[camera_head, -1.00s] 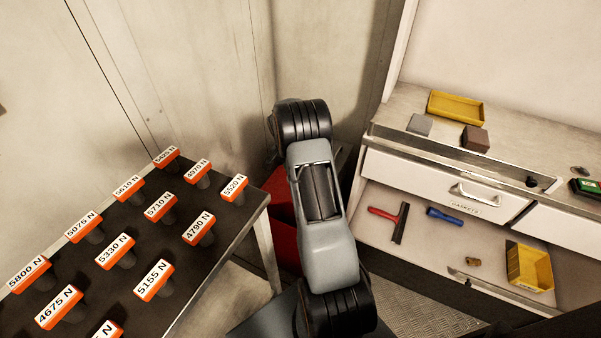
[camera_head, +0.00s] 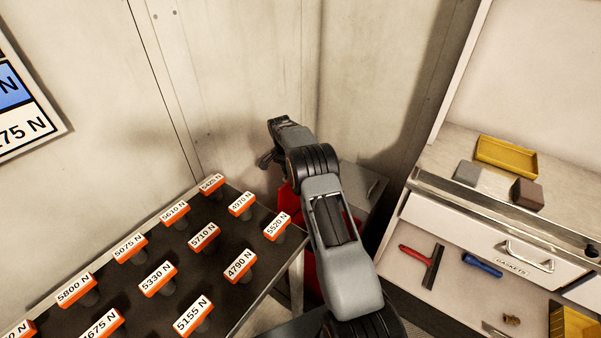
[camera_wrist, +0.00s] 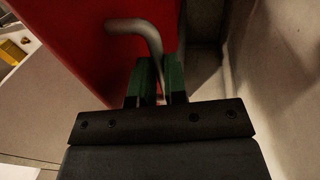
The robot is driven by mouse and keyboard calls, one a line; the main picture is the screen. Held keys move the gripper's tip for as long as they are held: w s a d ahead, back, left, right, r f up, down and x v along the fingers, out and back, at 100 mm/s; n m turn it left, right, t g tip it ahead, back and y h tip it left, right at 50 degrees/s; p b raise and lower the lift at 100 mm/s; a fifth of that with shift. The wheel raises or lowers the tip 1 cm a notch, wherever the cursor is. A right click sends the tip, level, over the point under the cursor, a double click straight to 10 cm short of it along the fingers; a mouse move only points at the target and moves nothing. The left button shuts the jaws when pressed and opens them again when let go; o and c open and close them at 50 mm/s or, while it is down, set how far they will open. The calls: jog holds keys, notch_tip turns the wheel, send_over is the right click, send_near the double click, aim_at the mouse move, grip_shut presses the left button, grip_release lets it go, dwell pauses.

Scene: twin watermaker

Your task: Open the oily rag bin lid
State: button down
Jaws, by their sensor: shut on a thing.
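The red oily rag bin (camera_head: 311,272) stands in the corner between the dark table and the white bench. My arm covers much of it in the head view. In the wrist view a red panel (camera_wrist: 85,45) of it fills the upper left, with a bent grey metal handle (camera_wrist: 135,26) in front. My gripper (camera_wrist: 160,75) has its two green-padded fingers closed around the handle's straight part. In the head view my gripper (camera_head: 268,158) is at the far end of my arm, by the wall; its fingertips are unclear. I cannot tell how far the lid is raised.
A dark table (camera_head: 262,213) with several orange-labelled knobs stands close on the left. The white bench (camera_head: 412,212) with a drawer, tools and trays is on the right. A grey surface (camera_head: 368,183) lies beside my arm. Walls close in behind.

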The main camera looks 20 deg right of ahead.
jog(key=shift+w+a+f+g, duration=0.15)
jog(key=shift+a+f+g, duration=0.15)
jog(key=shift+f, duration=0.3)
jog(key=c, duration=1.4)
grip_release()
jog(key=shift+w, duration=0.1)
jog(key=shift+c, duration=0.2)
jog(key=shift+o, duration=1.4)
jog(key=shift+w+r, duration=0.1)
jog(key=shift+r, duration=0.1)
jog(key=p+v, duration=0.3)
jog(key=v, duration=1)
jog(key=shift+r+p, duration=0.35)
